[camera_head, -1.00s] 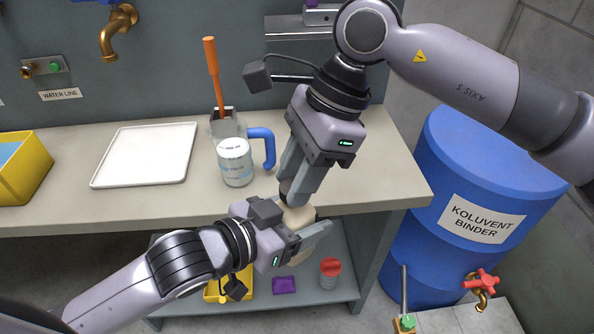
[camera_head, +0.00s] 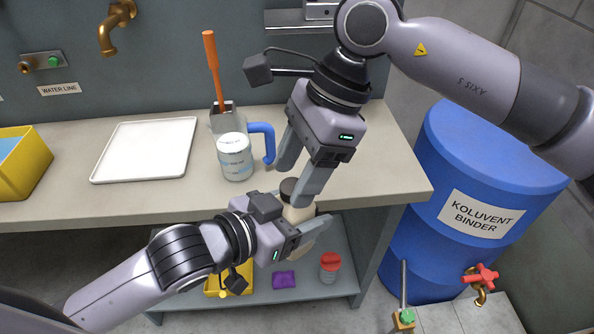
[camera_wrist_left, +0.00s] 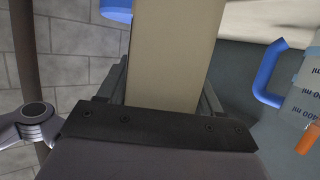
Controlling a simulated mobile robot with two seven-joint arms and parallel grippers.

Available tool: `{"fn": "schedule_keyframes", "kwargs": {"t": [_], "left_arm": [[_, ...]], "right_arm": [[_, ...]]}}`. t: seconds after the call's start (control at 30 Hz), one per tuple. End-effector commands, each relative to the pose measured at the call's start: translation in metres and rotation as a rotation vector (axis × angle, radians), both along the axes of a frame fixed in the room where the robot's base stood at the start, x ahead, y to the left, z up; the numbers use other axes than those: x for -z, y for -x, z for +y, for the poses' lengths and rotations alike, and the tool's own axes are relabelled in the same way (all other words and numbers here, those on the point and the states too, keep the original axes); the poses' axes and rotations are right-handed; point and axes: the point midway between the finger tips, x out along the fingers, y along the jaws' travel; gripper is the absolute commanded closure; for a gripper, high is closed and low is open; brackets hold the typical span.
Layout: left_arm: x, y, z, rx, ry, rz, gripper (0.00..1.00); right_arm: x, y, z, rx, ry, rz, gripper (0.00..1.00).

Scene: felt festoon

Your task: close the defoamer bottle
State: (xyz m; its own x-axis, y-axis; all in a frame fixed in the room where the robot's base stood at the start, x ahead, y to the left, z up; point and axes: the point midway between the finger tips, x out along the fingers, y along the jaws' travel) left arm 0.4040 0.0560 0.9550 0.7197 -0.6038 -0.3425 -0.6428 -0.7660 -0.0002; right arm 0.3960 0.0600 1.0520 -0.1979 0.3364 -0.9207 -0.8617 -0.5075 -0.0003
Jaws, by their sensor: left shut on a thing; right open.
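The defoamer bottle (camera_head: 298,213) is cream with a dark brown cap (camera_head: 289,187) at its upper end. My left gripper (camera_head: 306,222) is shut around the bottle's body and holds it near the bench's front edge. In the left wrist view the bottle's cream side (camera_wrist_left: 172,50) lies between the fingers. My right gripper (camera_head: 294,186) is open, its fingers pointing down on either side of the cap. The cap sits at the bottle's mouth, but how tight it is cannot be told. Part of the bottle is hidden behind my left gripper.
A measuring jug (camera_head: 235,155) with a blue handle and an orange-handled tool (camera_head: 212,60) stand on the bench (camera_head: 375,165). A white tray (camera_head: 145,150) lies at left. Below, a shelf (camera_head: 315,291) holds a red-lidded jar (camera_head: 329,267) and a purple cloth (camera_head: 284,279). A blue drum (camera_head: 490,150) stands right.

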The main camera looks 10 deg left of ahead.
Motion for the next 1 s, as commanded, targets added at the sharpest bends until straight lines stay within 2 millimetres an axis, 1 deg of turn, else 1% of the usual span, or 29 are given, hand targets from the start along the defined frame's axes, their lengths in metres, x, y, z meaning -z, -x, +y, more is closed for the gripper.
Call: {"fn": "schedule_keyframes", "kwargs": {"t": [0.1, 0.23, 0.3, 0.5, 0.53, 0.63, 0.77, 1.0], "left_arm": [[-0.001, 0.0, 0.0, 0.0, 0.001, -0.002, 1.0], [-0.001, 0.0, 0.0, 0.0, 0.001, -0.002, 1.0], [-0.001, 0.0, 0.0, 0.0, 0.001, -0.002, 1.0], [-0.001, 0.0, 0.0, 0.0, 0.001, -0.002, 1.0], [-0.001, 0.0, 0.0, 0.0, 0.001, -0.002, 1.0], [-0.001, 0.0, 0.0, 0.0, 0.001, -0.002, 1.0], [-0.001, 0.0, 0.0, 0.0, 0.001, -0.002, 1.0], [-0.001, 0.0, 0.0, 0.0, 0.001, -0.002, 1.0]], "right_arm": [[-0.017, 0.0, 0.0, -0.001, 0.0, -0.003, 0.4], [-0.033, 0.0, 0.0, -0.002, 0.0, -0.001, 0.4], [-0.036, 0.0, 0.0, -0.001, 0.0, 0.0, 0.4], [-0.036, 0.0, 0.0, 0.0, 0.0, 0.001, 0.4], [-0.036, 0.001, 0.0, -0.001, 0.0, 0.0, 0.45], [-0.038, 0.001, 0.001, -0.019, 0.008, -0.012, 0.45], [-0.044, 0.003, 0.004, -0.114, 0.051, -0.072, 0.45], [-0.058, 0.005, 0.008, -0.376, 0.19, -0.221, 0.45]]}}
